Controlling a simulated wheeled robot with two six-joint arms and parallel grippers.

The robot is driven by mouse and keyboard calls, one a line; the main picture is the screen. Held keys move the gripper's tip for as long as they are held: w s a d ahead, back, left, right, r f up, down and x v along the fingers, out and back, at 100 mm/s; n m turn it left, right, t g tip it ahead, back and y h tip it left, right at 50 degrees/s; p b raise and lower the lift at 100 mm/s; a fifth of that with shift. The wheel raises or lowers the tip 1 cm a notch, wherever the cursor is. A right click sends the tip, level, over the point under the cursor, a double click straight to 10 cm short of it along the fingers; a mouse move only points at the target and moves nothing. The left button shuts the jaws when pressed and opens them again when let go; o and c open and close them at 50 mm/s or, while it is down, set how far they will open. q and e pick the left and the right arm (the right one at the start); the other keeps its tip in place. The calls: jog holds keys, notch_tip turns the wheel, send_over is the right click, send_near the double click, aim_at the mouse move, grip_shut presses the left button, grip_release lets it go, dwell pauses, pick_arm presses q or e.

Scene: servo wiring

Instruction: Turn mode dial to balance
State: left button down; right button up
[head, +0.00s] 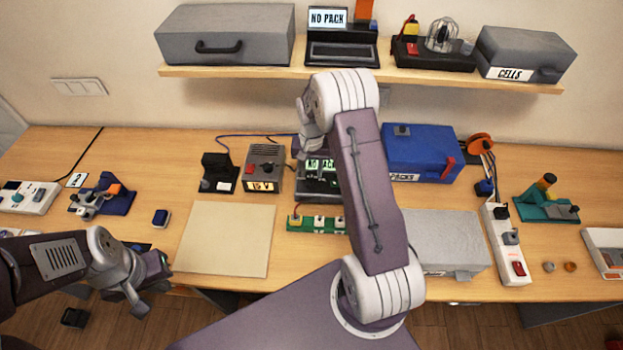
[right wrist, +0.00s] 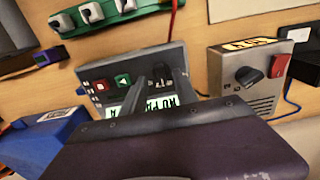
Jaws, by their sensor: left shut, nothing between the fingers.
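The dark charger with a green-lit "NO PACK" screen (head: 318,180) stands mid-table, partly hidden behind my right arm. In the right wrist view its grey face (right wrist: 135,78) shows red and green buttons and a black dial (right wrist: 183,76). No dial setting is legible. My right gripper (right wrist: 160,82) is at this face, its grey finger close beside the dial; whether it touches is unclear. My left gripper (head: 150,282) is shut and empty at the table's front left edge.
A grey box with a dial and red switch (head: 263,168) stands left of the charger. A green strip (head: 302,223) lies in front of it, a blue case (head: 422,150) to the right. A beige mat (head: 227,240) is bare. The shelf (head: 400,75) overhangs behind.

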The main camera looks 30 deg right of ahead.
aim_at(310, 182)
notch_tip(310, 182, up, 5)
jog(key=shift+r+b, duration=0.1)
jog(key=shift+b, duration=0.25)
jog(key=s+a+r+n+t+b, duration=0.1)
jog(key=s+a+r+n+b, duration=0.15)
jog(key=s+a+b, duration=0.4)
jog(key=s+a+f+n, duration=0.1)
jog(key=s+a+f, duration=0.1)
jog(key=s, duration=0.4)
jog(key=s+a+f+n+p, duration=0.1)
jog(key=s+a+f+n, duration=0.1)
jog(key=s, duration=0.3)
jog(key=shift+s+f, duration=0.4)
jog(key=shift+f, duration=0.05)
